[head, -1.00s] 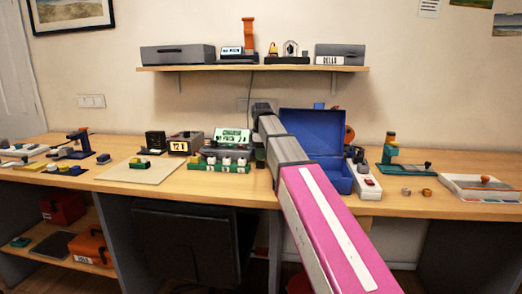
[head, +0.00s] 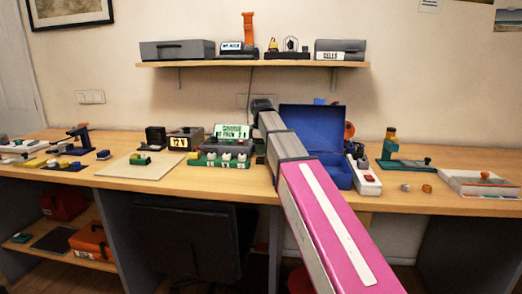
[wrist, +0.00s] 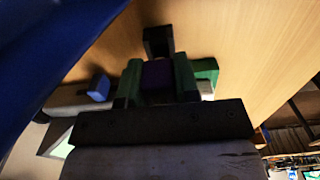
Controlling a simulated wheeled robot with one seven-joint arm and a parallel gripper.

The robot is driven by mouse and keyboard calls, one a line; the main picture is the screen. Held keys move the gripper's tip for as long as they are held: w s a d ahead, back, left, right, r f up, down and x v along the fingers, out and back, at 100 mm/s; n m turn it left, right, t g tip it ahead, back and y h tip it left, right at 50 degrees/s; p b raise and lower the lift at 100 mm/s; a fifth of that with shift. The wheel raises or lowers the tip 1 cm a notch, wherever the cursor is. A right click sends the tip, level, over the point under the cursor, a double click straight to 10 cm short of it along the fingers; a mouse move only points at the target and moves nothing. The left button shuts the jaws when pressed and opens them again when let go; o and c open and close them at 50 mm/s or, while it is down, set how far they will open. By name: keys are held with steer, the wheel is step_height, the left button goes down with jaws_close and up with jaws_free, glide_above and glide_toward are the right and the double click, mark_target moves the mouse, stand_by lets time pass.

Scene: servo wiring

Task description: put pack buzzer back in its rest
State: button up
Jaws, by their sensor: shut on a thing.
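In the wrist view my gripper (wrist: 157,85) has its two green fingers shut on a dark purple block (wrist: 157,78). I cannot tell for certain that this block is the pack buzzer. A small black block (wrist: 158,40) shows just beyond it over the wooden bench top; whether they touch is unclear. In the head view my gripper is mostly hidden behind my arm, between the green-based panel and the open blue box. No rest for the buzzer can be made out with certainty.
The open blue box (head: 313,130) stands close right of my arm, with a white power strip (head: 366,180) beside it. The green-based panel (head: 222,160) and the 12 V box (head: 187,139) are at left. Bare bench (head: 405,205) lies at right front.

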steer(key=shift+f, duration=1)
stand_by(0.3)
steer(key=o, duration=1)
steer(key=shift+c, duration=0.2)
step_height(320, 180, up, 10)
steer(key=shift+r, duration=0.4)
steer(key=shift+s, duration=0.1)
